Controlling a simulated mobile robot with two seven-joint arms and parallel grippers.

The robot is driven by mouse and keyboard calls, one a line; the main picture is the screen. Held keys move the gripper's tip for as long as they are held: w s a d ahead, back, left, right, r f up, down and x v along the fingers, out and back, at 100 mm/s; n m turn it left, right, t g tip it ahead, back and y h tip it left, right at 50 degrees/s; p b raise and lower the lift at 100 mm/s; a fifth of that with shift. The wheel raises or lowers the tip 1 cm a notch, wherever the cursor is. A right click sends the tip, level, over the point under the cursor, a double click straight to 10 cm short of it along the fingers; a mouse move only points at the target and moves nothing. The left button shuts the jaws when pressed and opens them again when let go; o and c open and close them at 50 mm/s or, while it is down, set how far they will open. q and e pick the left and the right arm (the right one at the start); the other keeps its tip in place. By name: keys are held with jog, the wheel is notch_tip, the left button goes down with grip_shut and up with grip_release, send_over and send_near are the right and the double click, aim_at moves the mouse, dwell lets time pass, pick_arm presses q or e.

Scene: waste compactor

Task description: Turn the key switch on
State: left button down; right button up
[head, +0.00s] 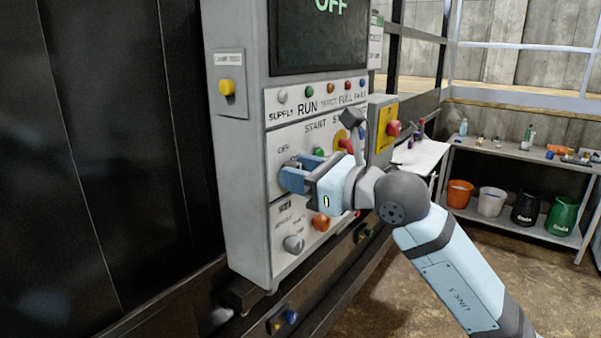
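The grey control panel (237,140) stands in the middle of the head view, its screen (320,38) reading OFF in green. The key switch (291,164) is on the left of the panel's middle section, by a small OFF label; only a bit of it shows. My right gripper (301,171) is at the switch, its two blue fingers pointing left at the panel face. The fingers seem somewhat apart, but the space between them and the key itself are hidden, so I cannot tell if they hold it. My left gripper is not in view.
Start and stop buttons, a grey knob (293,244) and an orange button (320,222) sit close around my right gripper. A red emergency button (393,128) on a yellow box is to the right. A shelf (480,146) with buckets stands at the far right.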

jog(key=shift+m, duration=0.3)
jog(key=m+p, duration=0.1)
jog(key=m, duration=0.1)
jog(key=shift+m, duration=0.3)
jog(key=shift+r+m+p, duration=0.15)
jog(key=shift+m+p, duration=0.45)
jog(key=shift+m, duration=0.3)
jog(key=m+p, duration=0.5)
jog(key=p, duration=0.1)
jog(key=shift+r+m, duration=0.1)
jog(key=shift+m, duration=0.2)
jog(key=shift+m+p, duration=0.5)
jog(key=shift+p, duration=0.35)
jog(key=shift+f+m+p, duration=0.25)
jog(key=shift+m+p, duration=0.15)
jog(key=shift+p, duration=0.05)
jog(key=o, duration=0.9)
